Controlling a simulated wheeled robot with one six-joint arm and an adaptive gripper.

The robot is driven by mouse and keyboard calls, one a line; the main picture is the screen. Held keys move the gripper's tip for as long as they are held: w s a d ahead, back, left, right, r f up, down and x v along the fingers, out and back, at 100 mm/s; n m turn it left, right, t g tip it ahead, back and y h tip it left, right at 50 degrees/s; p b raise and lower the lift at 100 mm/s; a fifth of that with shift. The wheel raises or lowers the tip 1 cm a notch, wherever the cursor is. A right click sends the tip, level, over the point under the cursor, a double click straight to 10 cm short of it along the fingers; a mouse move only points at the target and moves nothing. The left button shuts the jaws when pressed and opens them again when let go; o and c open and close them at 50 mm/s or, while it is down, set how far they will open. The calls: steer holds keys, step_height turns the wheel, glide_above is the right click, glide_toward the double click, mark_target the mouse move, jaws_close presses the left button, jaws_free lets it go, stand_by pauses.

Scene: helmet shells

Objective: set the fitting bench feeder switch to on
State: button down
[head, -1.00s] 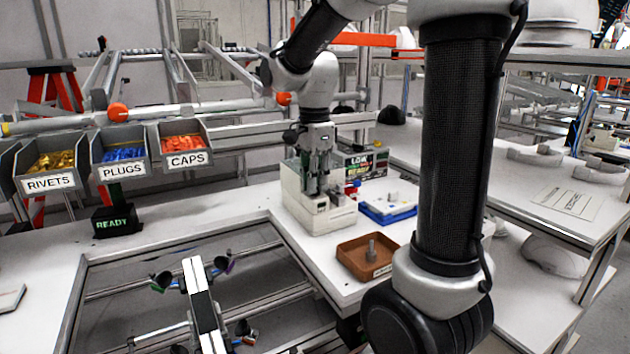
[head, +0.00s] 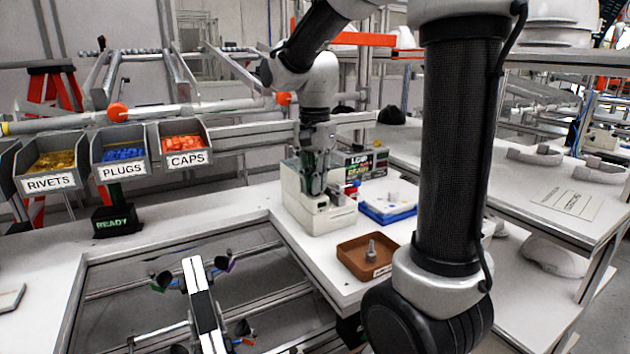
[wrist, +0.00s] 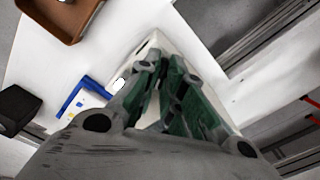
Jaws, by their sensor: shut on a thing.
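The fitting bench feeder (head: 330,216) is a cream box on the white bench, in the middle of the head view. Its pale body also shows beyond the fingers in the wrist view (wrist: 190,45). My gripper (head: 315,190) points down at the top of the feeder. In the wrist view its green-grey fingers (wrist: 170,68) are close together against the feeder. It is shut on a small part there, taken to be the feeder switch. The fingers hide that part, so I cannot see the switch's position.
A brown tray (head: 350,262) with a metal part lies in front. Bins of rivets, plugs and caps (head: 185,158) stand left.

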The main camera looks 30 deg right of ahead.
steer(key=shift+n, duration=0.9)
steer(key=c, duration=1.8)
jaws_free()
